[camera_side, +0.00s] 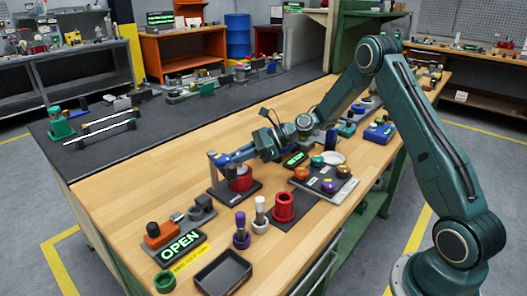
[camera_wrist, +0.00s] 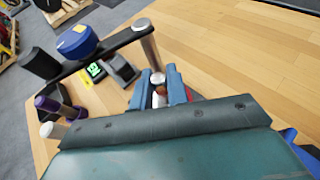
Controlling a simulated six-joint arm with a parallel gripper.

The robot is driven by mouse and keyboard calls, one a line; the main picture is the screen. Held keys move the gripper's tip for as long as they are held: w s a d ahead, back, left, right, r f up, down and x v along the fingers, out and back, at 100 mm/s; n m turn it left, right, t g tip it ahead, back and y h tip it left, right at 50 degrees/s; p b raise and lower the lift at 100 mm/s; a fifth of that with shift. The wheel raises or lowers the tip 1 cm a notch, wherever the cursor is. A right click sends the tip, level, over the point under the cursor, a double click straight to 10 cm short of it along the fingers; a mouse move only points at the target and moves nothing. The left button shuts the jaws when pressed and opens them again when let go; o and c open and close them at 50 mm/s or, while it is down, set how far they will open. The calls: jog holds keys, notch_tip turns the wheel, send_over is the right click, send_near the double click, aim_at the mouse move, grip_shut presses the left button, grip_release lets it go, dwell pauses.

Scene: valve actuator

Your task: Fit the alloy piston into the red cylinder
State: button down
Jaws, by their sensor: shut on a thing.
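My gripper (camera_side: 232,161) reaches in from the right, its blue fingers low over a red cylinder (camera_side: 241,181) on a dark base plate. In the wrist view the fingers (camera_wrist: 159,92) are shut on a small silver-topped piece, which I take to be the alloy piston (camera_wrist: 158,78). Some reddish-brown shows just below it between the fingers. The fingers hide most of the piston, and I cannot tell how deep it sits in the cylinder. A second red cylinder (camera_side: 284,206) stands on a dark mat, nearer the front of the bench.
A purple piece (camera_side: 241,231) and a pale piece (camera_side: 260,212) stand upright in front. A black tray (camera_side: 222,272) and a lit OPEN sign (camera_side: 180,247) are at the front left. A grey post (camera_wrist: 145,38) stands close to the fingers. Bare wood lies behind the fixture.

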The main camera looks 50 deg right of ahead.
aim_at(241, 170)
jog(key=shift+f, duration=0.2)
jog(key=shift+r, duration=0.4)
dwell(0.5)
jog(key=shift+r+t, duration=0.1)
jog(key=shift+t, duration=0.2)
jog(key=shift+s+a+r+m+t+h, duration=0.1)
jog(key=shift+s+r+m+t+h, duration=0.1)
jog(key=shift+r+m+t+h, duration=0.45)
jog(key=shift+s+a+r+m+t+h, duration=0.1)
jog(key=shift+s+r+m+t+h, duration=0.2)
jog(key=shift+r+m+h, duration=0.4)
jog(key=s+a+r+m+t+h, duration=0.1)
jog(key=s+m+t+h, duration=0.1)
jog(key=s+m+h, duration=0.2)
jog(key=shift+s+a+r, duration=0.15)
jog(key=shift+s+r, duration=0.05)
jog(key=shift+s, duration=1.2)
